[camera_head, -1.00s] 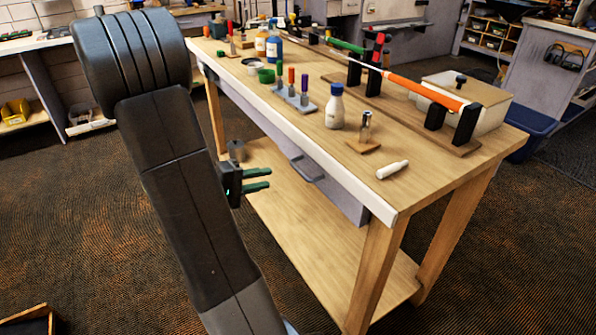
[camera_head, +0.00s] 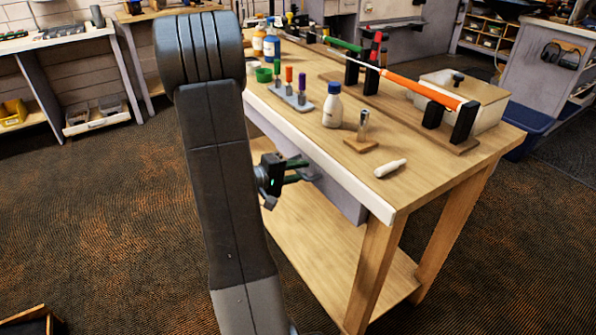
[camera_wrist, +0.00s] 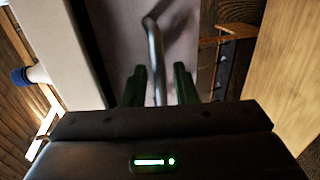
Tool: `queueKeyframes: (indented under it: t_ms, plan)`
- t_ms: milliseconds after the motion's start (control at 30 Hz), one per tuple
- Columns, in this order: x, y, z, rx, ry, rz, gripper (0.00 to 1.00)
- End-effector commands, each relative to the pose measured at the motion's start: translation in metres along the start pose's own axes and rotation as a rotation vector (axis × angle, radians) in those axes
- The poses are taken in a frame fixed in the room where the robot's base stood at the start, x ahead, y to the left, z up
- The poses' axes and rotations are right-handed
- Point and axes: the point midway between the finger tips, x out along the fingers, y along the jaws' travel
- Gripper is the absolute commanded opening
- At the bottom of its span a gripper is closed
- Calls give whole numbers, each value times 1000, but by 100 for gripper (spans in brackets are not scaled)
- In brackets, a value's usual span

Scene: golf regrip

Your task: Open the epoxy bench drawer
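The epoxy bench drawer (camera_head: 340,192) is a grey front under the white front edge of the wooden bench (camera_head: 385,212). It looks shut. Its bar handle (camera_wrist: 154,50) shows in the wrist view, running from the drawer front (camera_wrist: 183,35) toward my gripper. My gripper (camera_head: 299,170) is at the drawer front with its green fingers pointing at the handle. In the wrist view the fingers (camera_wrist: 158,80) are apart, with the near end of the handle between them. I see no clear contact with either finger. In the head view the fingers partly hide the handle.
The lower shelf (camera_head: 320,235) is bare.

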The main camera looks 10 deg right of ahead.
Motion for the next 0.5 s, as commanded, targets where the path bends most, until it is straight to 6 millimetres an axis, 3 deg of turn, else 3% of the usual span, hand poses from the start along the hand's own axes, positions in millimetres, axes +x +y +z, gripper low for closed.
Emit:
queueKeyframes:
  t_ms: [267,400,500]
  plan:
    - [1,0,0,0,0,0,26]
    - [1,0,0,0,0,0,3]
    - [1,0,0,0,0,0,0]
